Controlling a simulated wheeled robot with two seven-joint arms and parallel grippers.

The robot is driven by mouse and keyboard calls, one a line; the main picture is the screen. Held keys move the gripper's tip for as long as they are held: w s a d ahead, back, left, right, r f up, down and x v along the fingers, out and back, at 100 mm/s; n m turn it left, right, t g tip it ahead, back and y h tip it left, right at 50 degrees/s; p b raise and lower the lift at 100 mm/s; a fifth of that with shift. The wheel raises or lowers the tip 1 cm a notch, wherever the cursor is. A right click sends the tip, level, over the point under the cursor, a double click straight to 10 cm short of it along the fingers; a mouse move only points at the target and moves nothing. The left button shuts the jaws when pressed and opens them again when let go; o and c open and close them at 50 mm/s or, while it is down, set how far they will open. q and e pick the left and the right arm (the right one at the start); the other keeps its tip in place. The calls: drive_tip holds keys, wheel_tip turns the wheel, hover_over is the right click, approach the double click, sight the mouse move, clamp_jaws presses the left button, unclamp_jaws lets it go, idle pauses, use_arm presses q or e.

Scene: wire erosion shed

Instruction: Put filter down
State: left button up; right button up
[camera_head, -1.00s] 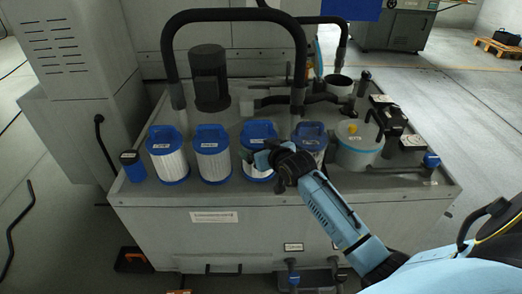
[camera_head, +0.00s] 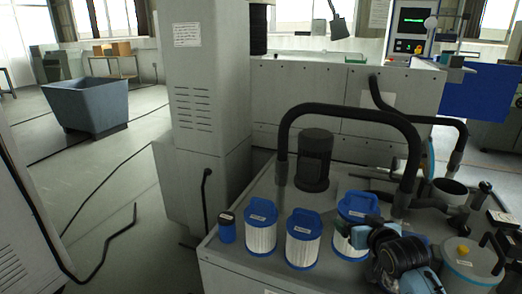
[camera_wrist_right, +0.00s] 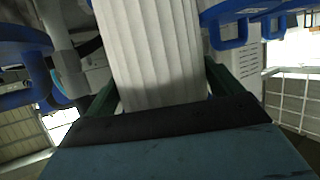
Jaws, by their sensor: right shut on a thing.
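My right gripper (camera_head: 350,238) is shut on a white pleated filter (camera_head: 345,247) with a blue lid and handle, the third from the left in the row. In the right wrist view the white pleats of this filter (camera_wrist_right: 155,50) stand between the dark green fingers. The held filter looks upright at the tank top; I cannot tell whether its base touches. Two similar filters, one at far left (camera_head: 261,232) and one in the middle (camera_head: 303,245), stand beside it. My left gripper is not in view.
The grey tank top (camera_head: 285,190) carries a dark motor (camera_head: 314,160), black hoses (camera_head: 345,110), a small blue container (camera_head: 227,230) and a round canister (camera_head: 470,265). A grey column (camera_head: 208,110) stands behind at left. A blue-grey bin (camera_head: 90,105) is on the floor beyond.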

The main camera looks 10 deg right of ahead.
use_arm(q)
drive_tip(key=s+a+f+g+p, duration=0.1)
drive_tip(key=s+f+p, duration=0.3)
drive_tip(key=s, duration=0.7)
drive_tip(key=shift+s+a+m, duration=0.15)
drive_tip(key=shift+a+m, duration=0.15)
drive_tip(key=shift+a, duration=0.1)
use_arm(e)
drive_tip(key=s+a+r, duration=0.4)
drive_tip(key=s+a, duration=0.2)
drive_tip(key=a, duration=0.1)
drive_tip(key=s+a+r+y, duration=0.1)
drive_tip(key=s+a+r, duration=0.3)
drive_tip(key=s+a, duration=0.3)
drive_tip(key=shift+s+r+n, duration=0.15)
drive_tip(key=shift+r+n, duration=0.15)
drive_tip(key=shift+n, duration=0.1)
drive_tip(key=shift+a, duration=0.1)
